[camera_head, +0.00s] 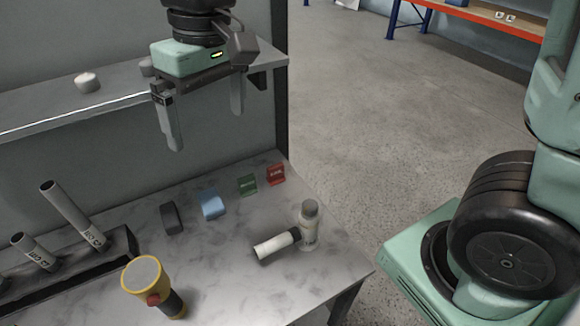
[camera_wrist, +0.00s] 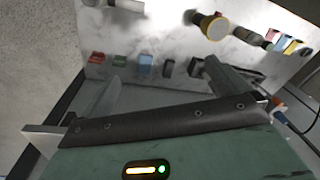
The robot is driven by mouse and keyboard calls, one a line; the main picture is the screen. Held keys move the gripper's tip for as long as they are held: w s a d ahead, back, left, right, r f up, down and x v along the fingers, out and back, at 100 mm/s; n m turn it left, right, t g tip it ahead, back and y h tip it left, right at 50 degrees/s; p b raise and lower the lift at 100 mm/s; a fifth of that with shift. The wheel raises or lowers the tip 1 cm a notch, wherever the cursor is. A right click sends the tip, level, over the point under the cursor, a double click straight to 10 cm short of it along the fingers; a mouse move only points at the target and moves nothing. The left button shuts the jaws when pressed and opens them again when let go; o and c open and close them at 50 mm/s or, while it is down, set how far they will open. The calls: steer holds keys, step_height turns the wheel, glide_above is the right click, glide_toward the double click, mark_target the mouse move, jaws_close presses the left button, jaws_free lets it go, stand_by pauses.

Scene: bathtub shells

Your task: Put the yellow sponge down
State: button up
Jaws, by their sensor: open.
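My gripper (camera_head: 206,130) hangs above the back of the grey marbled table, in front of the shelf. Its two fingers are wide apart with nothing between them; the wrist view shows the gripper (camera_wrist: 162,72) empty too. I cannot make out a yellow sponge for certain in either view. A blue block (camera_head: 211,204), which may be a sponge, lies on the table below, with a dark grey block (camera_head: 171,217) to its left. Green (camera_head: 247,184) and red (camera_head: 275,174) items lie to its right. In the wrist view a small yellowish item (camera_wrist: 289,45) is too small to identify.
A white cylinder (camera_head: 277,245) lies beside an upright bottle (camera_head: 310,226). A black rack (camera_head: 75,262) holds grey tubes at left. The shelf (camera_head: 45,118) behind carries a white round item (camera_head: 87,82).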

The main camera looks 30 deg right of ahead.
steer(key=s+d+f+n, duration=0.1)
steer(key=s+d+f, duration=0.1)
steer(key=s+f, duration=0.2)
steer(key=s+d+f+n, duration=0.1)
steer(key=s+f, duration=0.3)
steer(key=s, duration=0.7)
steer(key=shift+s+d+f+h, duration=0.15)
steer(key=shift+s+d+h, duration=0.15)
steer(key=shift+d, duration=0.4)
step_height(320, 180, down, 8)
steer(key=b, duration=0.8)
steer(key=shift+w, duration=0.1)
